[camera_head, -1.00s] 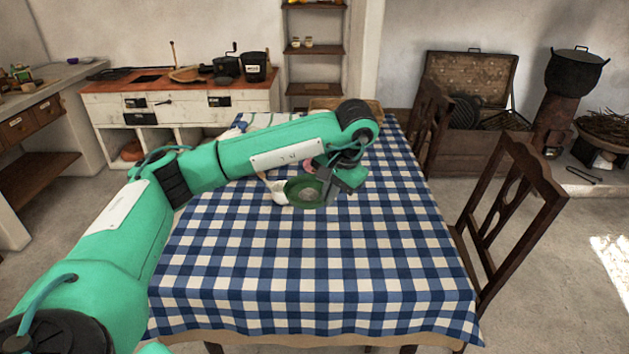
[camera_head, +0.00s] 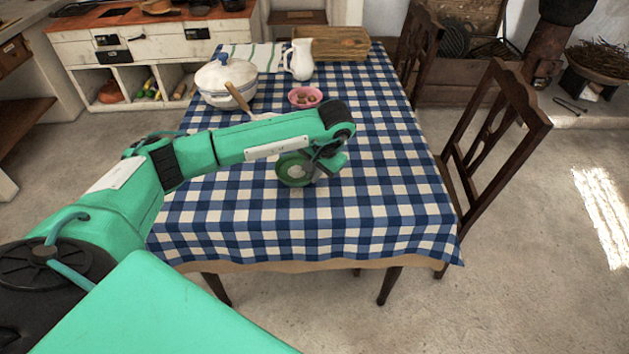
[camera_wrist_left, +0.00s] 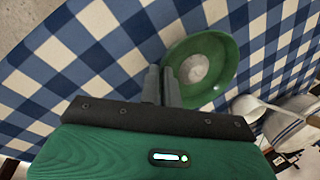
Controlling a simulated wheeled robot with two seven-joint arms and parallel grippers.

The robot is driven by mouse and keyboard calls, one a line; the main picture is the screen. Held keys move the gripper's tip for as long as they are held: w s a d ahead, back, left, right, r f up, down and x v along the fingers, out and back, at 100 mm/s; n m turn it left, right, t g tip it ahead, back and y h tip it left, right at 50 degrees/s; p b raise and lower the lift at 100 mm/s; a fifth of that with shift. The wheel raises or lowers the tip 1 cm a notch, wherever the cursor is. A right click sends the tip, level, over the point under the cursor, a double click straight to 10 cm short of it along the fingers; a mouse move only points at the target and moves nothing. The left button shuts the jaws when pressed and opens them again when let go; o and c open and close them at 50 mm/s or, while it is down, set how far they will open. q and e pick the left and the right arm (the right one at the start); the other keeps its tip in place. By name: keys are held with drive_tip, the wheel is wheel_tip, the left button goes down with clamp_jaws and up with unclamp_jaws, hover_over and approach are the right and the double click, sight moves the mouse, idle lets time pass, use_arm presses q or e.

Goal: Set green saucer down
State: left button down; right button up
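The green saucer (camera_head: 293,170) has a pale centre and is over the near half of the checked table. My left gripper (camera_head: 314,172) is at its right side in the head view. In the left wrist view, the left gripper's fingers (camera_wrist_left: 163,86) are close together at the rim of the saucer (camera_wrist_left: 225,55), shut on it. The saucer looks tilted in the head view. I cannot tell whether it touches the cloth. My right gripper is not in view.
The table has a blue and white checked cloth (camera_head: 390,205). Beyond my arm are a white lidded pot (camera_head: 222,88), a wooden-handled utensil (camera_head: 238,97), a pink bowl (camera_head: 304,97), a white jug (camera_head: 299,60) and a wooden tray (camera_head: 330,43). A chair (camera_head: 485,150) stands right. The near cloth is clear.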

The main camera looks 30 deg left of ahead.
sight(311, 190)
use_arm(q)
wheel_tip(311, 190, down, 3)
drive_tip(key=shift+r, duration=0.1)
drive_tip(key=shift+f, duration=0.35)
drive_tip(key=c, duration=1.6)
unclamp_jaws()
drive_tip(key=shift+c, duration=0.2)
drive_tip(key=shift+d+r, duration=0.1)
drive_tip(key=shift+r, duration=0.35)
drive_tip(key=b+v, duration=0.1)
drive_tip(key=v, duration=1)
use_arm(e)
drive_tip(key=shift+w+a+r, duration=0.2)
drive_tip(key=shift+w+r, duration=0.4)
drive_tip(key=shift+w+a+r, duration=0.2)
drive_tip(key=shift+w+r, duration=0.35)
use_arm(q)
drive_tip(key=shift+d, duration=0.1)
